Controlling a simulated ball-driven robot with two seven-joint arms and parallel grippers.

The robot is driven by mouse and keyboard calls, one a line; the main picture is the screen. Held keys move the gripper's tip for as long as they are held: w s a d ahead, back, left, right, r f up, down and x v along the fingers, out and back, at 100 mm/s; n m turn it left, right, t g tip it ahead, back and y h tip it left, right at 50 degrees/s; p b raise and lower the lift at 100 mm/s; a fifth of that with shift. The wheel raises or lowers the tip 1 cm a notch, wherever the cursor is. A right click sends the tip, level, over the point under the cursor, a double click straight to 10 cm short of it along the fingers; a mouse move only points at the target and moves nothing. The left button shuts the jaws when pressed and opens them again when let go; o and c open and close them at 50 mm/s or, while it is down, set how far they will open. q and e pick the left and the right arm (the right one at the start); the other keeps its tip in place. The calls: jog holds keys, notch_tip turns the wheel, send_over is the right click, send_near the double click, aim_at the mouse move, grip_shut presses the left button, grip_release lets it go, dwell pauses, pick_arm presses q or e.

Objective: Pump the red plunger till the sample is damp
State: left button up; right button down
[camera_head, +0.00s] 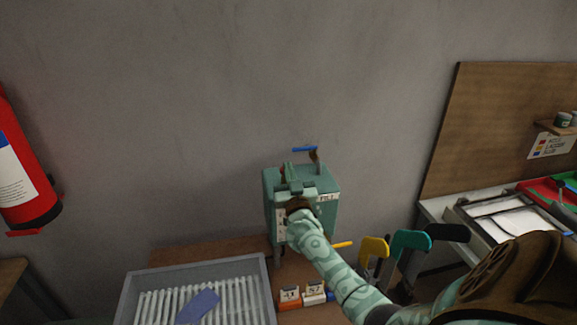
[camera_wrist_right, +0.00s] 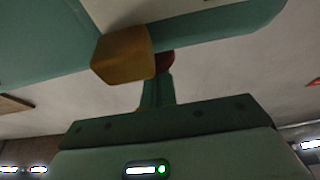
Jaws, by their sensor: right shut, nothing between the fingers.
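A small red part, seemingly the red plunger (camera_head: 283,170), shows at the machine's top left. My right gripper (camera_head: 298,204) is shut and empty, in front of the machine's upper front. Its fingertips (camera_wrist_right: 123,56) look close to the red part; I cannot tell whether they touch. My left gripper is out of view. I cannot identify the sample.
A grey tray (camera_head: 131,300) with white ribs and a blue cloth (camera_head: 198,306) lies at the front left. Small labelled boxes (camera_head: 302,295) stand before the machine. Yellow (camera_head: 374,247) and teal (camera_head: 411,240) handled things stand right. A red extinguisher (camera_head: 25,170) is far left.

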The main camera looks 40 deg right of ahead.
jog(key=shift+f, duration=0.2)
jog(key=shift+r+p, duration=0.4)
jog(key=shift+p, duration=0.05)
jog(key=s+a+p, duration=0.3)
jog(key=s+a, duration=0.1)
jog(key=s, duration=0.4)
jog(key=shift+s+a+r, duration=0.15)
jog(key=shift+s+a, duration=0.05)
jog(key=shift+a, duration=0.1)
dwell(0.3)
